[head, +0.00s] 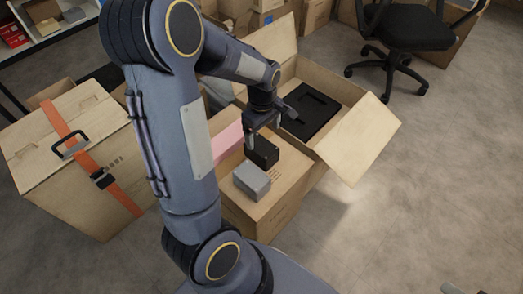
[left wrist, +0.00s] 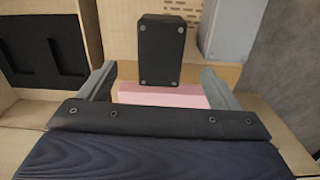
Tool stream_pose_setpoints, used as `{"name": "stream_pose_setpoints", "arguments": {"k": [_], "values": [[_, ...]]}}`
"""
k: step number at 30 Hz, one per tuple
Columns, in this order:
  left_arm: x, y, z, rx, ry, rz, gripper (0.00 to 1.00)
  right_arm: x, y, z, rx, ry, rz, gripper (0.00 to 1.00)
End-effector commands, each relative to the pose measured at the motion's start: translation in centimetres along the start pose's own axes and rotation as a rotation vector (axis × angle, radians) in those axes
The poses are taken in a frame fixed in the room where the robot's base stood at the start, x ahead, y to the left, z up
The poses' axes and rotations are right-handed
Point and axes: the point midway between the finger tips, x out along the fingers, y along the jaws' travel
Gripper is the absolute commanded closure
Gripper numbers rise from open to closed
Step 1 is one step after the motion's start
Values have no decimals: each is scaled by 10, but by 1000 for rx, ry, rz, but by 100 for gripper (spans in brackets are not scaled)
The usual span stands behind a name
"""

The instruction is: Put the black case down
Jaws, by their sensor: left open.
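The black case (head: 262,152) sits on top of a closed brown carton (head: 262,212), behind a grey box (head: 252,180). In the left wrist view the black case (left wrist: 161,48) shows a dark face with small round studs at its corners, beyond the fingertips. My left gripper (head: 264,131) is open just above and behind the case. In the left wrist view the fingers (left wrist: 158,76) are spread wide with nothing gripped between them. Small grey parts at the bottom right edge of the head view may be my right gripper; its jaws cannot be made out.
A pink item (head: 226,141) lies beside the case. An open carton (head: 364,138) with a black insert (head: 311,108) stands behind, its flap sticking out right. A strapped carton (head: 70,150) is at left, an office chair (head: 405,30) at back right. The right floor is clear.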

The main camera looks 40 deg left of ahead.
Motion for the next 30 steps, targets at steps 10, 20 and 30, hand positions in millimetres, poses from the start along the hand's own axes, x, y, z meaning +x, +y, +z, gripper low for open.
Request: {"name": "stream_pose_setpoints", "arguments": {"k": [10, 20, 30], "values": [[36, 2, -5, -38, 15, -19, 15, 11, 5, 6, 0, 0, 0, 64], [78, -2, -8, -37, 15, -20, 15, 32, 15, 16, 0, 0, 0, 64], [84, -1, -8, -37, 15, -16, 19, 33, 15, 17, 0, 0, 0, 64]]}}
